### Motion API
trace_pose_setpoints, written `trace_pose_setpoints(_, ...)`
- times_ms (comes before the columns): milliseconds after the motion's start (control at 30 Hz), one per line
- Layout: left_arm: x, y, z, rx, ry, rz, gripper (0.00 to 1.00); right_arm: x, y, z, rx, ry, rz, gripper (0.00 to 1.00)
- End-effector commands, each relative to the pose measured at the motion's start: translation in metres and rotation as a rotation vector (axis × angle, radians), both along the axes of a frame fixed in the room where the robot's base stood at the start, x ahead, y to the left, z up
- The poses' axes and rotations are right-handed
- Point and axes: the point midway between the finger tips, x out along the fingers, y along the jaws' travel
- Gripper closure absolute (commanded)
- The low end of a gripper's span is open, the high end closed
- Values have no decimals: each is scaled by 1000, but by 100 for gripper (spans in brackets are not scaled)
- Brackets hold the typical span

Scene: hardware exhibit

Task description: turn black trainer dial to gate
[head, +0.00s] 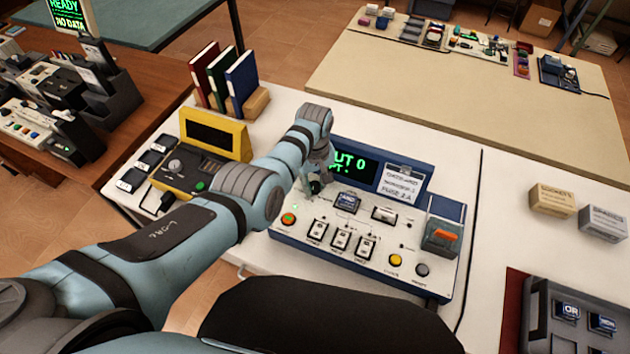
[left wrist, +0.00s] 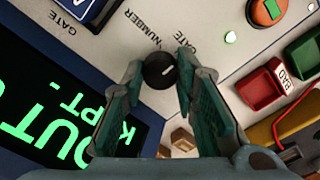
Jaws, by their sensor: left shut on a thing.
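The black dial (left wrist: 160,71), round with a white pointer mark, sits on the white-topped trainer panel (head: 380,240). In the left wrist view its mark points toward the upper right. The printed words NUMBER and GATE lie just beyond it, and another GATE label is further left. My left gripper (left wrist: 160,75) has its fingertips on either side of the dial, shut on it. In the head view the left gripper (head: 316,178) is at the panel's back left, largely hiding the dial. The trainer's display (head: 355,162) shows green text, partly covered by my arm. My right gripper is not seen.
A yellow-framed device (head: 214,136) and upright books (head: 226,78) stand left and behind my arm. Small boxes (head: 552,200) lie right. Bare white table lies between.

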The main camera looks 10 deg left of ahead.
Motion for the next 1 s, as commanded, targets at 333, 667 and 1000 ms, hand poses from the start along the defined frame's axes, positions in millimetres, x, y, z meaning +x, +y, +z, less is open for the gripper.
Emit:
trace_pose_setpoints(333, -1, 0, -1, 1, 3, 1, 52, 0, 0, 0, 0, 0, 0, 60)
trace_pose_setpoints(667, 1, 0, 4, 0, -1, 1, 52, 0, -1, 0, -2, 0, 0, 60)
trace_pose_setpoints(1000, 1, 0, 84, 0, -4, 2, 52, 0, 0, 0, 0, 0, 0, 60)
